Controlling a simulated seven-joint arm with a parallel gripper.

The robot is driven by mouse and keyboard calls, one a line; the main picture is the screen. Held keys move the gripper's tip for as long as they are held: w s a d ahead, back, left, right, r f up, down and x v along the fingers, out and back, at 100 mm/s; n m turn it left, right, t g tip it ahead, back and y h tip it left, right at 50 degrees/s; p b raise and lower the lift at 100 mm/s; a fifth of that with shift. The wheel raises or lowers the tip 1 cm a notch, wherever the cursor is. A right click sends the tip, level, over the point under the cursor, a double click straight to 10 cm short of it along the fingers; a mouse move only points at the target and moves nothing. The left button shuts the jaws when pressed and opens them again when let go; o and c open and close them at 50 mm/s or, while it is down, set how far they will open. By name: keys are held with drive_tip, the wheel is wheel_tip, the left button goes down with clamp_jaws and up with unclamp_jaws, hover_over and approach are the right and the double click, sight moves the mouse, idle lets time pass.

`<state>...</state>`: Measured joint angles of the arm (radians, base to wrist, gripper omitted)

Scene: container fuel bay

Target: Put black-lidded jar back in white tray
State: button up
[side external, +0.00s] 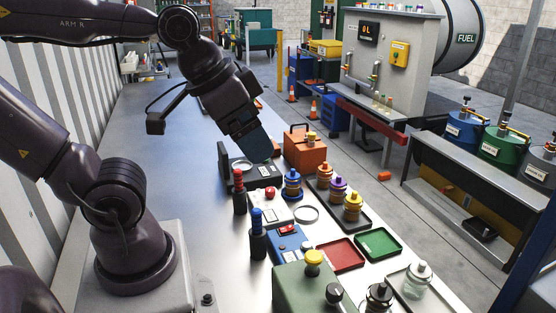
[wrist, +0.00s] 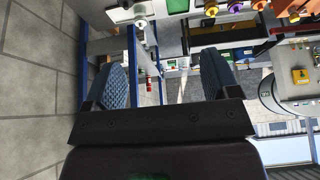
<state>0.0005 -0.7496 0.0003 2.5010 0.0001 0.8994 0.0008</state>
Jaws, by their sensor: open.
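The black-lidded jar (side external: 379,297) stands at the bottom edge of the side view, partly cut off, on the bench just left of the white tray (side external: 396,279). A clear jar with a pale lid (side external: 417,280) stands in that tray. My gripper (side external: 257,150) is high over the bench, tilted, far behind the black-lidded jar and apart from it. In the wrist view its two blue padded fingers (wrist: 164,85) are spread with nothing between them. I cannot make out the black-lidded jar in the wrist view; the pale-lidded jar (wrist: 140,22) shows at the top.
A green box with a yellow knob (side external: 300,285) stands left of the black-lidded jar. Red (side external: 341,255) and green (side external: 379,244) trays lie behind. A dark tray (side external: 366,221) holds orange, purple and yellow jars. Dark bottles (side external: 258,243) stand left. The bench's left side is clear.

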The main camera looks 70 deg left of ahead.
idle(0.4)
drive_tip(key=n+g, duration=0.6)
drive_tip(key=n, duration=0.3)
hover_over(383, 284)
wheel_tip(383, 284, down, 18)
drive_tip(key=f, duration=0.7)
drive_tip(key=shift+s+a, duration=0.1)
drive_tip(key=shift+a, duration=0.15)
drive_tip(key=shift+d+f, duration=0.15)
drive_tip(key=shift+f, duration=1.25)
drive_tip(key=shift+d+f, duration=0.1)
drive_tip(key=shift+f, duration=1.25)
drive_tip(key=shift+c, duration=0.2)
